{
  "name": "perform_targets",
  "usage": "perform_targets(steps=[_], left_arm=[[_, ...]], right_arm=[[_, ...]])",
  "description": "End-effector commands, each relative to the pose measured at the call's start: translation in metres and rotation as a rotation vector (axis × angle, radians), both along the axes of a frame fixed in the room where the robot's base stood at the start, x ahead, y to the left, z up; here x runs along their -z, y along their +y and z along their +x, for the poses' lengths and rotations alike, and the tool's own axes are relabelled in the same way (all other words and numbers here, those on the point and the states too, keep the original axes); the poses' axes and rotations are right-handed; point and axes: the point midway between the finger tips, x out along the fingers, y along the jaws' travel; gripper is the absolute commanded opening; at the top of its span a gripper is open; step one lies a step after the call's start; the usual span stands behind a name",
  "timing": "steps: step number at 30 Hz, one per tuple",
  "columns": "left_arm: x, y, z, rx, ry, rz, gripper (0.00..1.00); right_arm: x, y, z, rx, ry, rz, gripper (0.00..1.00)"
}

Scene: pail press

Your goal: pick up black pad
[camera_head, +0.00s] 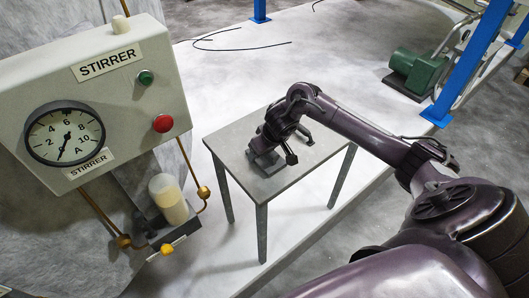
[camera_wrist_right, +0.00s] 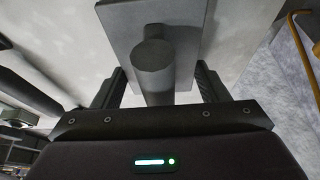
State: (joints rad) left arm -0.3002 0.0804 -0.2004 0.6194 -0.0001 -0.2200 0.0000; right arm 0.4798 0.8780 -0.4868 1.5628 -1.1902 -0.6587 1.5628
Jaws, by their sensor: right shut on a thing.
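In the head view the gripper (camera_head: 266,153) points down at the near left part of the grey table. The pad (camera_head: 269,166) shows there just below it, partly hidden by the gripper. I cannot tell whether the pad touches the tabletop. My left gripper is not in view.
The small grey table (camera_head: 233,133) has bare top around the pad. At left stands a panel marked STIRRER (camera_head: 100,85) with a gauge, green and red buttons, and a cloudy container (camera_head: 168,198) below. A green motor (camera_head: 417,72) and blue posts stand at the far right.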

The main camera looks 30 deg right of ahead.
Motion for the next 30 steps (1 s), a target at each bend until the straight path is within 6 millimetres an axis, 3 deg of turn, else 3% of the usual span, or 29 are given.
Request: perform_targets(steps=[8,11,16,18,21,24,30], left_arm=[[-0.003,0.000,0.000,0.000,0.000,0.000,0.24],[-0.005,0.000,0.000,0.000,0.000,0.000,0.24],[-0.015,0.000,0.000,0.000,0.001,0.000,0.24],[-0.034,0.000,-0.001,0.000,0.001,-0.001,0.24],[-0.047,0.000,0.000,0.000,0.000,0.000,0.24],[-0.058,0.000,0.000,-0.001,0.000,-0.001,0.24],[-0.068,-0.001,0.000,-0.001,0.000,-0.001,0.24]], right_arm=[[-0.026,0.000,0.002,0.000,-0.005,0.000,0.41],[-0.047,0.000,0.002,-0.002,-0.007,0.001,0.41],[-0.100,-0.001,0.002,0.000,-0.009,-0.002,0.41],[-0.127,-0.002,0.002,0.000,-0.007,-0.006,0.41],[-0.153,-0.002,0.002,0.000,-0.007,-0.006,0.41],[-0.174,-0.001,0.002,0.000,-0.006,-0.003,0.41],[-0.196,0.000,0.001,0.000,-0.003,0.000,0.41]])
